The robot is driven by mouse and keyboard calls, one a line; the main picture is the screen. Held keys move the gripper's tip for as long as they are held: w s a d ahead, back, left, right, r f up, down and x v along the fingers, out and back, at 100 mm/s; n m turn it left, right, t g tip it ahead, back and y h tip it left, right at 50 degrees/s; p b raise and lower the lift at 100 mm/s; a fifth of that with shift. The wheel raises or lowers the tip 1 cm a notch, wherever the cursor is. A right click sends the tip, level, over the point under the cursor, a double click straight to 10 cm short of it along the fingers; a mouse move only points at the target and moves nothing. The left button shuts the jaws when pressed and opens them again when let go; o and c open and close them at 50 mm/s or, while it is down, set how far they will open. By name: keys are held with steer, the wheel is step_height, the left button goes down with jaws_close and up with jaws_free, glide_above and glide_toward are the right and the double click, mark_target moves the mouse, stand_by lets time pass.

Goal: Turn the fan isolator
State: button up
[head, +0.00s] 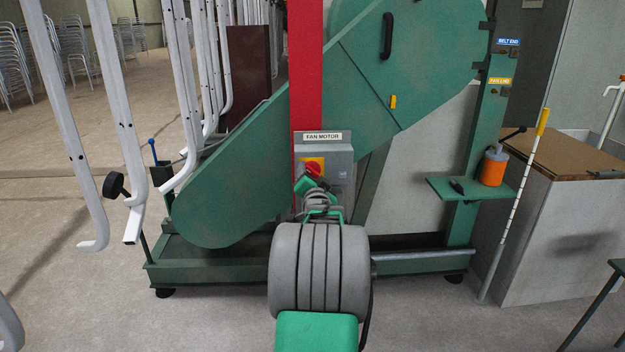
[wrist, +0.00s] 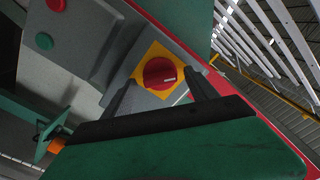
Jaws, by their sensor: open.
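The fan isolator is a red rotary knob (head: 314,168) on a yellow plate (head: 306,161), on the front of a grey box (head: 338,158) labelled FAN MOTOR. In the wrist view the red knob (wrist: 160,73) has a small white mark toward its right side, and its yellow plate (wrist: 149,55) looks tilted. My gripper (wrist: 160,80) is open, with one dark finger on each side of the knob in that view. I cannot tell whether the fingers touch it. In the head view my gripper (head: 304,180) is just below left of the knob, partly hidden by my arm.
The box is on a red post (head: 307,60) before a green belt guard (head: 235,185). A green button (wrist: 44,41) and a red button (wrist: 56,5) are beside the knob.

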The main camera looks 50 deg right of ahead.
steer(key=shift+c, duration=0.2)
steer(key=c, duration=1.3)
steer(key=shift+f+n+b, duration=0.15)
steer(key=shift+n+b, duration=0.15)
steer(key=shift+b, duration=0.05)
steer(key=n+b, duration=0.2)
steer(key=shift+f+n, duration=0.1)
steer(key=shift+n, duration=0.2)
steer(key=n+b, duration=0.3)
steer(key=shift+n, duration=0.3)
steer(key=shift+r+n+b, duration=0.2)
steer(key=shift+n+b, duration=0.15)
steer(key=shift+n, duration=0.25)
